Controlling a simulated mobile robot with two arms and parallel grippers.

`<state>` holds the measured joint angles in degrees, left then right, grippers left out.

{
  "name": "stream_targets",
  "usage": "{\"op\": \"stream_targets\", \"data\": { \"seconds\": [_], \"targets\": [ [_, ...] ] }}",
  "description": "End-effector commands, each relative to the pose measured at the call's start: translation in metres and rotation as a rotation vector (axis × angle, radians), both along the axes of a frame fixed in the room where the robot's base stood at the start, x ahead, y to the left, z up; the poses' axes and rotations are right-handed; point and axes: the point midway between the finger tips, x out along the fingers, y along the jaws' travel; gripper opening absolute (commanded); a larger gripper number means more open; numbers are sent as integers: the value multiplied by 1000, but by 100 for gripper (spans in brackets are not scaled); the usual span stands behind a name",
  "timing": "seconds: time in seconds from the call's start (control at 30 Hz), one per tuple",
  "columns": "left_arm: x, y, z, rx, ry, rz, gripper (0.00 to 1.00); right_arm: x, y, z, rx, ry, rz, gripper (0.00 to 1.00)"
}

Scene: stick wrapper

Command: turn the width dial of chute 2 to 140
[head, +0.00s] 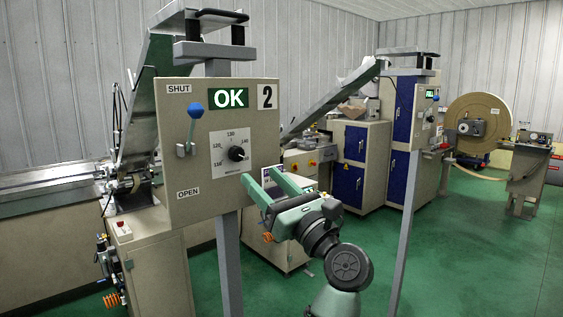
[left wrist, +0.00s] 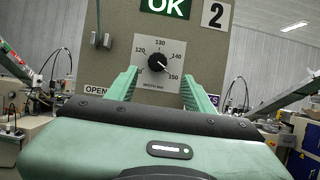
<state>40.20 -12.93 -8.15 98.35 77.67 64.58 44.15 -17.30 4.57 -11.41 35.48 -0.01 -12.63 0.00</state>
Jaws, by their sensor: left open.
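The chute 2 panel (head: 180,215) is a beige board marked 2 with a lit green OK sign (head: 229,98). Its width dial (head: 237,153) is a black round knob on a white scale plate. In the left wrist view the dial (left wrist: 157,63) has a white mark that seems to point right and slightly down, between 140 and 150; the exact value is hard to read. My left gripper (head: 260,175) is open and empty, in front of the panel, below and right of the dial in the head view. In the left wrist view its fingers flank the dial lower down, apart from it.
A blue-knobbed lever (head: 195,110) stands left of the dial between SHUT and OPEN labels. A grey post (head: 229,265) carries the panel. A second panel (head: 427,110) on a post is further right. Green floor (head: 450,260) is free at the right.

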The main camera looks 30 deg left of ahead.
Motion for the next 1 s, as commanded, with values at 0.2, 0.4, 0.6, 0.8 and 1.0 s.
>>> {"op": "stream_targets", "data": {
  "seconds": [0.2,0.4,0.6,0.8,1.0],
  "targets": [
    [9,26,16,-3,-2,4,53,1,0,17,-1,-2,1,0],
    [21,52,27,0,1,3,53,2,0,30,1,-3,1,0],
    [26,64,30,-1,1,3,53,3,0,34,1,-4,1,0],
    [27,65,29,-1,2,2,53,3,0,33,1,-4,1,0],
    [27,65,29,0,2,2,14,3,1,33,1,-4,1,0]
  ]
}}
